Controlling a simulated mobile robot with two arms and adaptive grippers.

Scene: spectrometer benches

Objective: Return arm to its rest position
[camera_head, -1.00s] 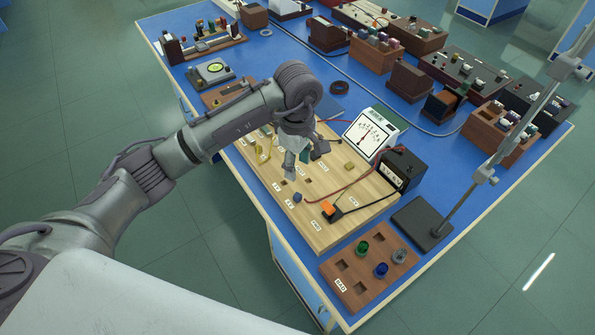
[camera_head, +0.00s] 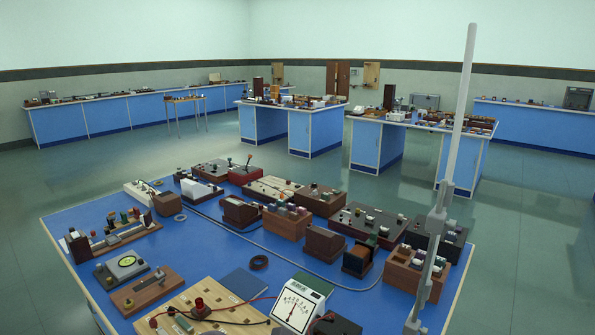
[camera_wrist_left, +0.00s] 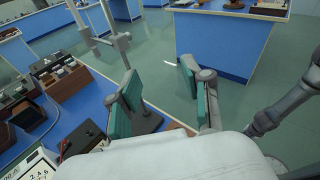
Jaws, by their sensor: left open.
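My left gripper (camera_wrist_left: 160,84) shows in the left wrist view. Its two fingers with teal pads are spread apart with nothing between them, and the open floor and bench edge lie beyond. Neither of my arms shows in the head view. The wooden circuit board (camera_head: 205,312) is at the bottom of the head view, partly cut off by the frame. The white meter (camera_head: 299,303) stands at its right. The meter also shows at the lower left of the left wrist view (camera_wrist_left: 30,165). My right gripper is not in view.
The blue bench (camera_head: 230,262) holds many wooden instruments along its far side. A tall metal stand (camera_head: 437,225) rises at its right edge and also shows in the wrist view (camera_wrist_left: 118,50). Other blue benches (camera_head: 300,130) stand farther back, with green floor between.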

